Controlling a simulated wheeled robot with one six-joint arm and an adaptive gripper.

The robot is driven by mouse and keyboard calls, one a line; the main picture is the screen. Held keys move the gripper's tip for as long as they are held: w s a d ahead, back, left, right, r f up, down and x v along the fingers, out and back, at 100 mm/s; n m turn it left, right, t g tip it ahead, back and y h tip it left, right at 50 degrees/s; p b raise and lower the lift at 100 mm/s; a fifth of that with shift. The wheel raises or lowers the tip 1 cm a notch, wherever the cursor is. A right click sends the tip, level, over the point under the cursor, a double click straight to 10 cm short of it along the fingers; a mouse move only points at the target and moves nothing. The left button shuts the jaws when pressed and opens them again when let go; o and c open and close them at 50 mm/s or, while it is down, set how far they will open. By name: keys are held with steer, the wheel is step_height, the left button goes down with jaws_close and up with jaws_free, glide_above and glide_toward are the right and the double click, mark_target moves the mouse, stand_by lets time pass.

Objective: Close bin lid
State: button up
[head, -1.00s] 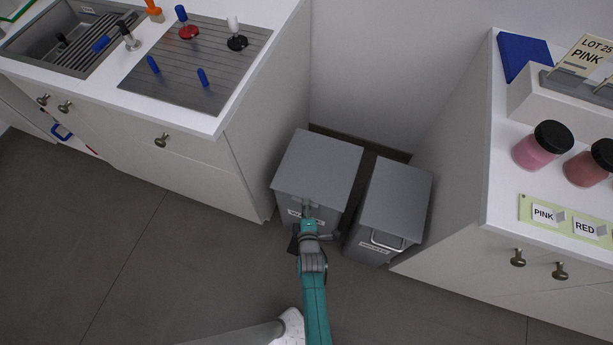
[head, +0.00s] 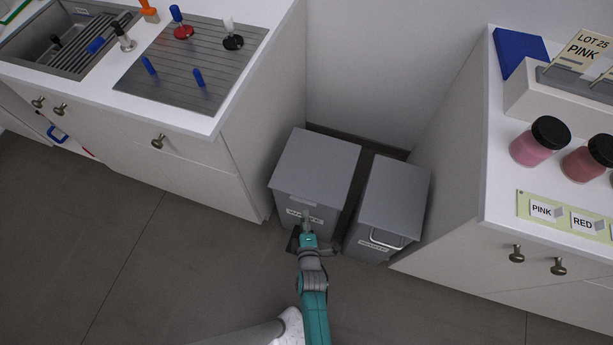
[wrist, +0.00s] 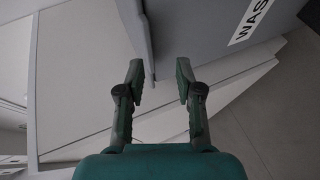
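Two grey bins stand on the floor between the cabinets. The left bin's lid (head: 314,165) looks flat over its top, and a white label (head: 305,216) shows on its front. The right bin's lid (head: 395,192) also lies over its top, above a pale handle (head: 386,241). My gripper (head: 306,222) is low at the left bin's front, by the label. In the wrist view my gripper (wrist: 162,82) is open with nothing between its fingertips. The bin's grey front (wrist: 195,30) and part of its label (wrist: 250,20) show beyond the fingers.
A white cabinet with a sink (head: 75,40) and drainboard (head: 190,75) stands at left. The right counter (head: 505,170) holds pigment jars (head: 540,140) and colour cards. The floor (head: 130,235) in front of the bins is open at left.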

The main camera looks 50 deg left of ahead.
steer(key=v, duration=0.7)
stand_by(0.6)
steer(key=s+d+r+m+t+h, duration=0.1)
steer(key=d+r+m+t+h, duration=0.2)
steer(key=d, duration=0.6)
steer(key=s+d+r+m, duration=0.1)
steer(key=d+r+m, duration=0.4)
steer(key=d, duration=0.4)
steer(key=s+d+r+m+t+h, duration=0.1)
steer(key=d+r+m+t+h, duration=0.1)
steer(key=d+m, duration=0.5)
steer(key=s+d+r+m+h, duration=0.2)
steer(key=s+d+r+m, duration=0.1)
steer(key=r, duration=0.4)
steer(key=s+d+r+m+t+h, duration=0.1)
steer(key=s+d+r+m, duration=0.3)
steer(key=r, duration=0.4)
steer(key=s+d+r+m+t+h, duration=0.1)
steer(key=s+d+r+m+h, duration=0.2)
steer(key=d+r, duration=0.4)
steer(key=shift+s+d+r+m+h, duration=0.2)
steer(key=shift+s+d+m+h, duration=0.25)
steer(key=shift+m, duration=0.75)
steer(key=shift+a, duration=0.1)
